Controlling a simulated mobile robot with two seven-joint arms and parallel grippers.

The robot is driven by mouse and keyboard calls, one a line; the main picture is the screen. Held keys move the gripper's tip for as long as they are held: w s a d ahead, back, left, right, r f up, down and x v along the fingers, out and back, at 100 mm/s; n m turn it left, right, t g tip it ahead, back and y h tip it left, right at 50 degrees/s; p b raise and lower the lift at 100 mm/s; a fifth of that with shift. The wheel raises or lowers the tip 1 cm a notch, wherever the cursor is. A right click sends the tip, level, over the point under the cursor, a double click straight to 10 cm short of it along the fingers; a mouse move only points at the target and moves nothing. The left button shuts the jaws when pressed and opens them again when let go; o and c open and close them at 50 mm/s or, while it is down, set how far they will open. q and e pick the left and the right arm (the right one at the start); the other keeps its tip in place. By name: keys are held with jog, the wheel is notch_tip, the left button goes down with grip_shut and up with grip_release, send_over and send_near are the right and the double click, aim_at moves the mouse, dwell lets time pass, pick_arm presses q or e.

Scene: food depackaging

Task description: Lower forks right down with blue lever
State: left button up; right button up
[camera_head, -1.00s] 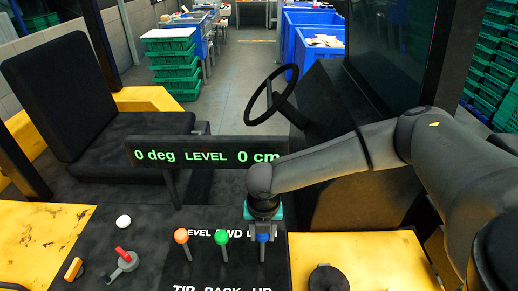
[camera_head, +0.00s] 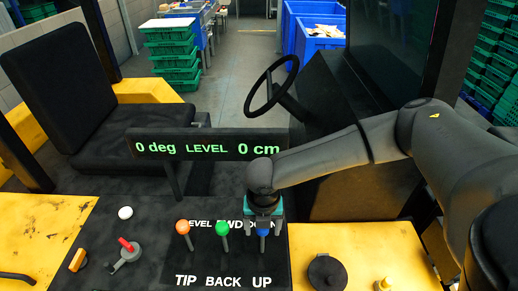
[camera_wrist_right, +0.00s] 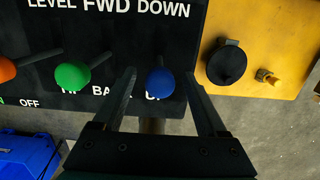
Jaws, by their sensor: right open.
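The blue lever (camera_head: 262,231) stands at the right end of the black lever panel in the head view, with "DOWN" behind it and "UP" in front. My right gripper (camera_head: 263,222) is over it from above and partly hides it. In the right wrist view, the blue knob (camera_wrist_right: 160,83) sits between the two spread fingers of my right gripper (camera_wrist_right: 158,85), with a gap on each side. The display (camera_head: 208,147) reads 0 deg, LEVEL, 0 cm. The forks are not visible. My left gripper is not visible.
A green lever (camera_head: 222,229) stands just left of the blue one, and an orange lever (camera_head: 183,228) further left. A red-tipped switch (camera_head: 126,246) and white knob (camera_head: 125,212) are at the left. A black cap (camera_head: 327,272) sits on yellow bodywork at right. The steering wheel (camera_head: 271,86) is behind.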

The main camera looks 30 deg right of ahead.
notch_tip(320, 180, up, 3)
jog(key=shift+s+a+f+p, duration=0.1)
jog(key=shift+p, duration=0.3)
jog(key=shift+s+a+r, duration=0.1)
jog(key=shift+s+r, duration=0.05)
jog(key=shift+r, duration=1.05)
jog(key=shift+s+r, duration=0.1)
jog(key=shift+r, duration=1.1)
jog(key=shift+r, duration=0.1)
notch_tip(320, 180, up, 15)
jog(key=s, duration=0.1)
jog(key=shift+s+a, duration=0.15)
jog(key=shift+a, duration=0.25)
